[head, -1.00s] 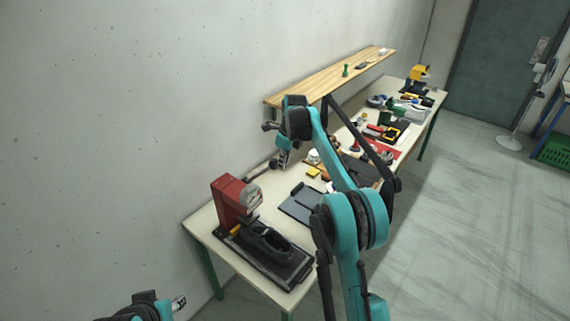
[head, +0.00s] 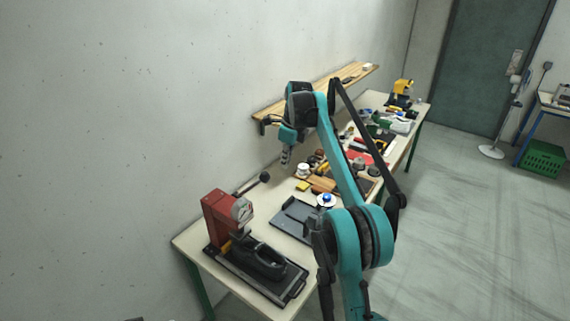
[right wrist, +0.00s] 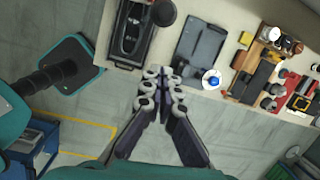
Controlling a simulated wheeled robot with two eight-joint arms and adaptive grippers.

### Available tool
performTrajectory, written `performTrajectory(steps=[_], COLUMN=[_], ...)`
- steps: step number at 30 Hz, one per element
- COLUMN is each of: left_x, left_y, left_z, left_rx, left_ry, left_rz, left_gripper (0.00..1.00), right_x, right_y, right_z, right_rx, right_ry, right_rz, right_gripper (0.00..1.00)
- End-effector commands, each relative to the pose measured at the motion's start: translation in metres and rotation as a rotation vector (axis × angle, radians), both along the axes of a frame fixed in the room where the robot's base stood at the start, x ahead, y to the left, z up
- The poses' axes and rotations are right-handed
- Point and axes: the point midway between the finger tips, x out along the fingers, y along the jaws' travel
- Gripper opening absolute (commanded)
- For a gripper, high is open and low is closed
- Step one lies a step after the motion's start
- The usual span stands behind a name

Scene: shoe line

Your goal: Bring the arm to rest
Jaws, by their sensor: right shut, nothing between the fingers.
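My right arm, teal and black, reaches up over the workbench (head: 193,243) in the head view. Its gripper (head: 286,156) hangs above the bench, between the wall and the tools. The right wrist view shows the same gripper (right wrist: 164,82) with its fingers together and nothing between them. It is apart from the bench and everything on it. Only a small dark piece of my left arm shows at the bottom left of the head view, and its gripper is out of sight.
A red press (head: 220,217) and a black tray (head: 286,287) with a dark shoe-shaped piece stand at the near end. A grey plate (head: 291,216) and several tools lie farther along. A wooden shelf (head: 330,84) is on the wall behind.

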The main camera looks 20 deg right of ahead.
Motion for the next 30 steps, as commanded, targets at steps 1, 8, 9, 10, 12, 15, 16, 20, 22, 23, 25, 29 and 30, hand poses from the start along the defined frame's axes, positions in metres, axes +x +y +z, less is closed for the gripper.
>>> performTrajectory(steps=[1, 8, 9, 10, 12, 15, 16, 20, 22, 23, 25, 29, 30], left_x=[0.000, 0.000, 0.000, 0.000, 0.000, 0.000, 0.000, 0.000, 0.000, 0.000, 0.000, 0.000, 0.000], left_y=[0.000, 0.000, 0.000, 0.000, 0.000, 0.000, 0.000, 0.000, 0.000, 0.000, 0.000, 0.000, 0.000], left_z=[0.000, -0.011, -0.018, -0.025, -0.043, -0.073, -0.082, -0.118, -0.137, -0.145, -0.164, -0.199, -0.210], left_rx=[0.000, 0.000, 0.000, 0.000, 0.000, 0.000, 0.000, 0.000, 0.000, 0.000, 0.000, 0.000, 0.000], left_ry=[0.000, 0.000, 0.000, 0.000, 0.000, 0.000, 0.000, 0.000, 0.000, 0.000, 0.000, 0.000, 0.000], left_rz=[0.000, 0.000, 0.000, 0.000, 0.000, 0.000, 0.000, 0.000, 0.000, 0.000, 0.000, 0.000, 0.000], left_gripper=[0.40, 0.40, 0.40, 0.40, 0.40, 0.40, 0.40, 0.40, 0.40, 0.40, 0.40, 0.40, 0.40], right_x=[0.000, -0.007, -0.012, -0.017, -0.033, -0.066, -0.076, -0.127, -0.156, -0.169, -0.199, -0.257, -0.275], right_y=[0.000, 0.002, 0.004, 0.005, 0.009, 0.016, 0.018, 0.026, 0.030, 0.031, 0.035, 0.040, 0.041], right_z=[0.000, -0.004, -0.006, -0.009, -0.016, -0.032, -0.038, -0.068, -0.089, -0.099, -0.125, -0.183, -0.204], right_rx=[0.000, -0.014, -0.025, -0.036, -0.072, -0.140, -0.163, -0.268, -0.331, -0.359, -0.427, -0.560, -0.605], right_ry=[0.000, -0.016, -0.028, -0.037, -0.070, -0.124, -0.140, -0.204, -0.235, -0.247, -0.273, -0.310, -0.318], right_rz=[0.000, 0.053, 0.094, 0.134, 0.251, 0.461, 0.526, 0.803, 0.954, 1.016, 1.166, 1.438, 1.520], right_gripper=[0.00, 0.00, 0.00, 0.00, 0.00, 0.00, 0.00, 0.00, 0.00, 0.00, 0.00, 0.00, 0.00])
